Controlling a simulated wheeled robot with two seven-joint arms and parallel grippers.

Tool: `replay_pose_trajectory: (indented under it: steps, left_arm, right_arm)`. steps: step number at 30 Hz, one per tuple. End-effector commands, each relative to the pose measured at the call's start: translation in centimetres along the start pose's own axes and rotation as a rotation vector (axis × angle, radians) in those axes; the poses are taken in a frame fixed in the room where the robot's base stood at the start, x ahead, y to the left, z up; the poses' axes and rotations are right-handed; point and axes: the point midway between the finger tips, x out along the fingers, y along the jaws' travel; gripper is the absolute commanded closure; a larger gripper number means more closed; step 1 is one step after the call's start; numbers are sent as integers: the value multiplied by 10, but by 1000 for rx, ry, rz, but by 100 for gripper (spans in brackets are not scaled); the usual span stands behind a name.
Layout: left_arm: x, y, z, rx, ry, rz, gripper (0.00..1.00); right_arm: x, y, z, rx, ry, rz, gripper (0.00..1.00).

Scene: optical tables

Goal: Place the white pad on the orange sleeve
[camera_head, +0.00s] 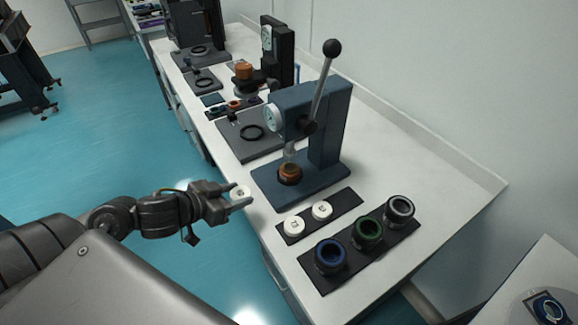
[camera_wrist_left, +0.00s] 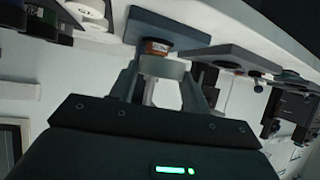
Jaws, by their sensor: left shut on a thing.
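My left gripper (camera_head: 240,197) is shut on a white pad (camera_head: 239,192), a short round disc. It holds the pad off the near edge of the table, in front of the blue press. In the left wrist view the white pad (camera_wrist_left: 164,67) sits between the fingers of my left gripper (camera_wrist_left: 165,85). The orange sleeve (camera_head: 290,173) stands on the base of the blue press (camera_head: 318,168), under its ram. In the left wrist view the orange sleeve (camera_wrist_left: 157,47) shows just beyond the pad, partly hidden by it. The pad is apart from the sleeve. My right gripper is not in view.
Two more white pads (camera_head: 294,226) (camera_head: 322,210) lie on a dark strip. Blue (camera_head: 331,256), green (camera_head: 368,232) and grey (camera_head: 399,210) rings stand on a black board. The press lever (camera_head: 322,82) rises above the base. More presses stand farther back.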

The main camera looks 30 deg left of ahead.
Motion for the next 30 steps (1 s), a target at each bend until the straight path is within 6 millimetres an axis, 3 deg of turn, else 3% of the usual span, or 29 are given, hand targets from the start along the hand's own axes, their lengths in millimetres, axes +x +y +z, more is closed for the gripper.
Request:
replay_pose_trajectory:
  steps: [11, 15, 21, 30]
  left_arm:
    - [44, -1, -21, 8, 8, 0, 75]
    - [67, 0, -43, -2, 8, -1, 75]
    - [108, 0, -62, -2, 4, 0, 75]
    - [126, 0, -69, 1, 0, -1, 75]
  right_arm:
    - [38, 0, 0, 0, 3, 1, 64]
    - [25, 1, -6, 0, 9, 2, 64]
    - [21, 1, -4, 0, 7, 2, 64]
    - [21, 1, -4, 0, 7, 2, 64]
